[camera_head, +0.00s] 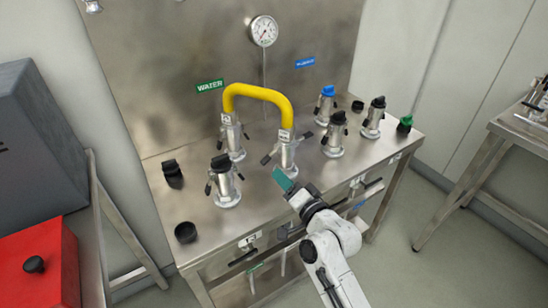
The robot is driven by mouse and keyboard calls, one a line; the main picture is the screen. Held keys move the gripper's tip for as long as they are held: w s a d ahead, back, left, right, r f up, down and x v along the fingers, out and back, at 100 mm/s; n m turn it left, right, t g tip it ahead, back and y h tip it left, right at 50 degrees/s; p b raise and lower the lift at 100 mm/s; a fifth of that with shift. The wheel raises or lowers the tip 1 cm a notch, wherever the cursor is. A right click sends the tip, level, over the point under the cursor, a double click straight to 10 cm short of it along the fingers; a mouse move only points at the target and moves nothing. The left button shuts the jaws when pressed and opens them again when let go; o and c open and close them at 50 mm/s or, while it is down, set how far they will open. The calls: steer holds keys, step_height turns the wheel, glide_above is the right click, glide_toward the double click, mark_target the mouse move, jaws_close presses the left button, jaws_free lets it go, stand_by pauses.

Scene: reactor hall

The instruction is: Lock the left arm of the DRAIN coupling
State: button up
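No label that I can read says DRAIN, so I cannot tell for certain which coupling it is. A yellow hose (258,90) arches between two metal couplings. The right one (287,155) has a small white tag and dark-tipped arms splayed out to both sides. The left one (234,140) stands behind it, near the green WATER label (209,86). My gripper (286,181) is low at the bench's front, just in front of the right hose coupling and seemingly apart from it. A flat teal piece shows at its tip; whether the fingers are open is unclear.
A black-capped coupling (225,182) stands at left, near loose black caps (185,232). Blue-capped (326,103) and black-capped couplings (334,137) stand at right. A gauge (263,31) is on the back panel. Valve handles line the bench's front edge.

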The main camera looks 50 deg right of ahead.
mark_target(267, 162)
steer(key=p+x, duration=0.1)
steer(key=x, duration=0.8)
steer(key=shift+w+d+p, duration=0.15)
steer(key=shift+w+p, duration=0.15)
steer(key=shift+p, duration=0.1)
jaws_close()
